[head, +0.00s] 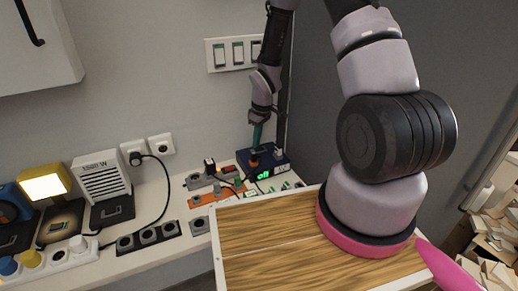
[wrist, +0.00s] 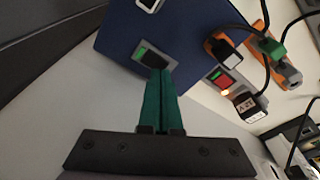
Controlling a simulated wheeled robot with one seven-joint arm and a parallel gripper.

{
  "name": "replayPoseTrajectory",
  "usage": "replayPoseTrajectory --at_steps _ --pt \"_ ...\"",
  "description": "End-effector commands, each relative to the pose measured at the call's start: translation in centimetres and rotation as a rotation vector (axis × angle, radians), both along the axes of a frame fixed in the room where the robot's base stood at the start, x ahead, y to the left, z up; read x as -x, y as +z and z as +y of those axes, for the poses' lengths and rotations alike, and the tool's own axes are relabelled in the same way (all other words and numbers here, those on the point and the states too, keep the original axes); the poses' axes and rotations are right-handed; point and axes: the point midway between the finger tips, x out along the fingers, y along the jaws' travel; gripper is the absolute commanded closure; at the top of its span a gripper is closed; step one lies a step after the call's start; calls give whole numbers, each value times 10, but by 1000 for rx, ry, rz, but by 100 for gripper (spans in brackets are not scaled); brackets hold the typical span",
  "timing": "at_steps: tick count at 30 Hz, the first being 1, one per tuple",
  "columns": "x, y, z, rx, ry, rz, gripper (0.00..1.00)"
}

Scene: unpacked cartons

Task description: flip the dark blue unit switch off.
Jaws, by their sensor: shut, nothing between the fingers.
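The dark blue unit (head: 282,168) stands at the back right of the counter, with a lit green display (head: 263,175) that appears to read "off". In the wrist view the dark blue unit (wrist: 190,30) fills the top middle. Its black rocker switch (wrist: 151,58), with a green patch at one end, sits in a grey plate. My gripper (wrist: 158,73) is shut and empty, its green fingertips at the lower edge of the switch. I cannot tell whether they touch it. In the head view my gripper (head: 257,136) points down above the unit.
An orange power strip (head: 208,198) with plugs and cables lies left of the unit; a red switch (wrist: 222,80) shows close by. A wooden-topped surface (head: 280,235) is in front. Wall switches (head: 238,53) are above. A lit yellow lamp (head: 45,186) and white heater (head: 101,176) stand left.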

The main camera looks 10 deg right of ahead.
Motion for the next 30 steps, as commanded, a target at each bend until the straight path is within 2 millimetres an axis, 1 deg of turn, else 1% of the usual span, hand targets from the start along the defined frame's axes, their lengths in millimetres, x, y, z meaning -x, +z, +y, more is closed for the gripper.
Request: replayPoseTrajectory --at_steps 21,26,30 --pt "0 -11 0 1 -1 1 100" --pt "0 -7 0 0 -1 -1 100" --pt "0 4 0 -1 -1 -1 100"
